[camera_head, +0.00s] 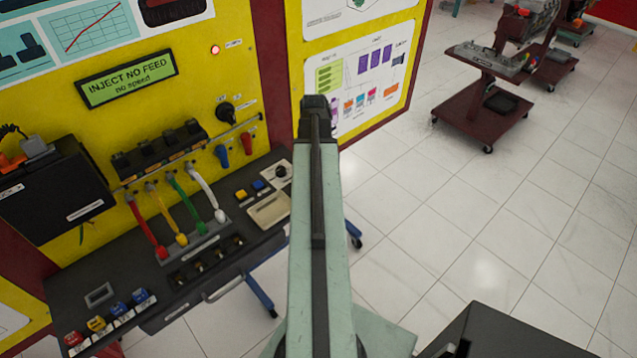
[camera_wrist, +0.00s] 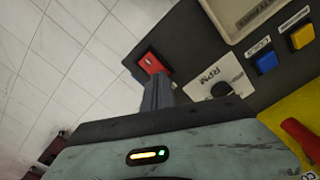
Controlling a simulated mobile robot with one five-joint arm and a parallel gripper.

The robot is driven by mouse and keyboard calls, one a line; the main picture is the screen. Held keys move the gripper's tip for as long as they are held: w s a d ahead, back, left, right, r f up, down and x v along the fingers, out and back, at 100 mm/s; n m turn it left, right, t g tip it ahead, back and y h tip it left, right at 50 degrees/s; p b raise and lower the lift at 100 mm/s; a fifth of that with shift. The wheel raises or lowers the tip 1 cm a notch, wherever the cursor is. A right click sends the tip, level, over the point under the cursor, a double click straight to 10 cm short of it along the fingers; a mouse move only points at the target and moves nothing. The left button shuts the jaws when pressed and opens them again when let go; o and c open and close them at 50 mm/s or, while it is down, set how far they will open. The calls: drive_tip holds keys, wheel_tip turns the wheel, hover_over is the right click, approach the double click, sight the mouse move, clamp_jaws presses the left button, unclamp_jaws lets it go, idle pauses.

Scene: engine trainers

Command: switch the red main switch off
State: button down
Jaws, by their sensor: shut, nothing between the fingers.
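The red main switch (camera_wrist: 151,64) shows in the wrist view as a red rocker in a black frame near the edge of the dark desk. My gripper (camera_wrist: 155,84) is shut and empty, and its fingertips overlap the lower edge of the switch in that view. I cannot tell whether they touch it, or which way the rocker is tipped. In the head view my own arm covers the middle, and both the switch and my fingertips are hidden behind it.
An RPM knob (camera_wrist: 222,90) sits beside the gripper, with blue (camera_wrist: 266,61) and yellow (camera_wrist: 301,36) buttons. In the head view a yellow panel (camera_head: 245,75) bears a lit red lamp (camera_head: 215,49) and a display (camera_head: 127,79). Tiled floor (camera_head: 480,230) at right is free; a trolley (camera_head: 480,115) stands beyond.

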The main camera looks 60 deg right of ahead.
drive_tip(key=shift+f+b, duration=0.7)
drive_tip(key=shift+f, duration=0.05)
drive_tip(key=shift+r, duration=0.1)
wheel_tip(320, 180, up, 7)
drive_tip(key=p, duration=0.7)
drive_tip(key=shift+s, duration=0.1)
idle(0.4)
